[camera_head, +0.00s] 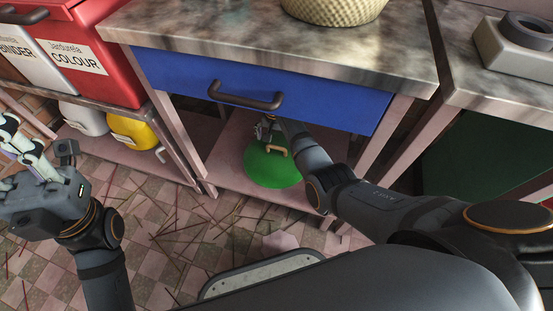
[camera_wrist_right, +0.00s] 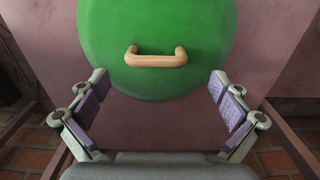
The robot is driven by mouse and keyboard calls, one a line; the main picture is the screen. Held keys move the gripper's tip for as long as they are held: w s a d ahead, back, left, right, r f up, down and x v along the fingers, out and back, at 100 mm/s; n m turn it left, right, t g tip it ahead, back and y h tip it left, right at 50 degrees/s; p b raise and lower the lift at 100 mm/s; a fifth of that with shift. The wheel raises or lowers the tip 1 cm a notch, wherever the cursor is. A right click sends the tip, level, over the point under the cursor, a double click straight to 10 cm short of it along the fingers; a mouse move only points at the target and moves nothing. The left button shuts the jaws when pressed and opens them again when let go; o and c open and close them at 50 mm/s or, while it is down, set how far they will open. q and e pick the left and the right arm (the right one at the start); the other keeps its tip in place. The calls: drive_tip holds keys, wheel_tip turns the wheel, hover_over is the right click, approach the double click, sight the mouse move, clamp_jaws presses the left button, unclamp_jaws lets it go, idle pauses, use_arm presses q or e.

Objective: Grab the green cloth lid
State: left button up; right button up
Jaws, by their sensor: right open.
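The green lid (camera_head: 272,170) is a round green disc with a tan handle (camera_head: 277,149), on the low pink shelf under the blue drawer. In the right wrist view the green lid (camera_wrist_right: 158,80) fills the top middle, with its tan handle (camera_wrist_right: 156,57) lying crosswise. My right gripper (camera_wrist_right: 158,92) is open and empty, its purple-padded fingers spread on either side below the handle. In the head view my right gripper (camera_head: 268,130) is small and partly hidden by its own arm, near the handle. My left gripper (camera_head: 22,150) is at the far left, away from the lid, its fingers apart.
The blue drawer (camera_head: 330,98) with its dark handle (camera_head: 245,96) and the marble top (camera_head: 270,45) overhang the pink shelf (camera_head: 222,172). Table legs flank the shelf. A yellow pot (camera_head: 135,132) and white pot (camera_head: 83,118) stand on the left shelf. Sticks litter the tiled floor.

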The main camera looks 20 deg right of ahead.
sight(277, 148)
drive_tip(key=f+b, duration=0.4)
drive_tip(key=f, duration=0.1)
drive_tip(key=shift+s+d+f, duration=0.15)
drive_tip(key=shift+d, duration=0.05)
drive_tip(key=shift+c, duration=0.4)
drive_tip(key=c, duration=1.4)
